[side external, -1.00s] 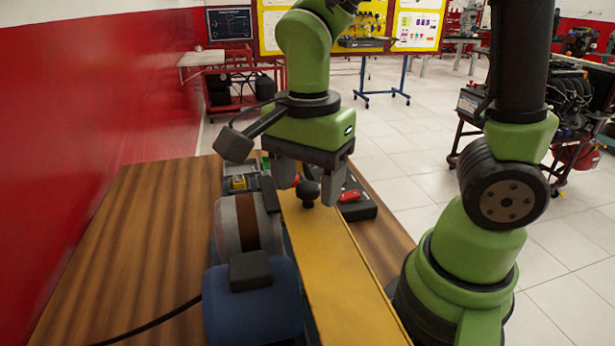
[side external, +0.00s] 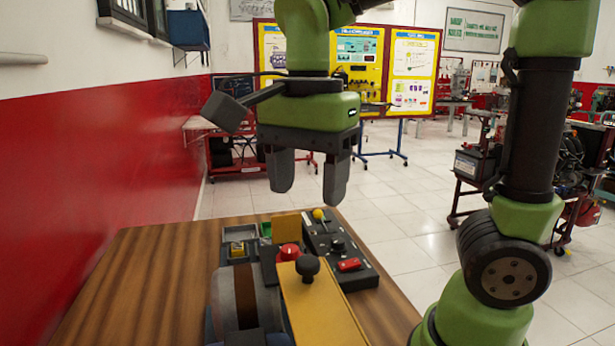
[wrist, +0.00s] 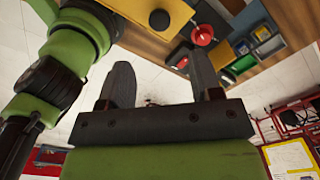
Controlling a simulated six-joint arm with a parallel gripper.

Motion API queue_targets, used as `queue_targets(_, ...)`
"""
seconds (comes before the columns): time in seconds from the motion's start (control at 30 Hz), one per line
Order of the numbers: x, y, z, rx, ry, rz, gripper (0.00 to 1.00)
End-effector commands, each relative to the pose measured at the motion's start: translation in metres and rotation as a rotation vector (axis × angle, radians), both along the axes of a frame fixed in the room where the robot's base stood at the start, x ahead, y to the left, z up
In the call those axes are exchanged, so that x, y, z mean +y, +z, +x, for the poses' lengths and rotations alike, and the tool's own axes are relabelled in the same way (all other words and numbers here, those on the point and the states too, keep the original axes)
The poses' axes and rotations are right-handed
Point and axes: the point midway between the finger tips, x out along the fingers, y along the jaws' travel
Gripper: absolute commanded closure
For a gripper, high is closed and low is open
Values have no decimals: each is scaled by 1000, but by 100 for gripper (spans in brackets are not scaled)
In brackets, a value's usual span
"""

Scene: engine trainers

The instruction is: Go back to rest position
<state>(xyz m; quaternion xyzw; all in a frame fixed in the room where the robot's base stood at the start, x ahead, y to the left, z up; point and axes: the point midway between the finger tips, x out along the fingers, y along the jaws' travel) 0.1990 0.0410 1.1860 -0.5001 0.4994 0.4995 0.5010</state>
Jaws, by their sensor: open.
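My gripper (side external: 308,180) is open and empty, raised above the table in the side external view. Its two grey fingers point down and touch nothing. In the wrist view my gripper (wrist: 164,85) shows its fingers apart with nothing between them. Below it is a yellow plate (side external: 322,302) with a black knob (side external: 307,266) on top. The yellow plate also shows at the top of the wrist view (wrist: 150,10).
The wooden table (side external: 140,290) carries a red knob (side external: 288,252), a black control box with a red switch (side external: 349,265), and a motor-like unit (side external: 238,297). A red wall (side external: 100,150) is at left. Display boards (side external: 345,70) stand behind. The air around my gripper is clear.

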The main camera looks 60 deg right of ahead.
Motion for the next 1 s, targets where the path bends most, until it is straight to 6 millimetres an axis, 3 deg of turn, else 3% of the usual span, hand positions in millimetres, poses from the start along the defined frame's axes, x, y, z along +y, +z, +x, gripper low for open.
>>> queue_targets(0.4,0,0,0,-1,1,0,41)
queue_targets(0.53,-2,2,-5,-36,74,18,41)
queue_targets(0.77,-9,6,-31,-300,558,37,41)
queue_targets(1.0,-13,3,-52,-578,1021,-131,41)
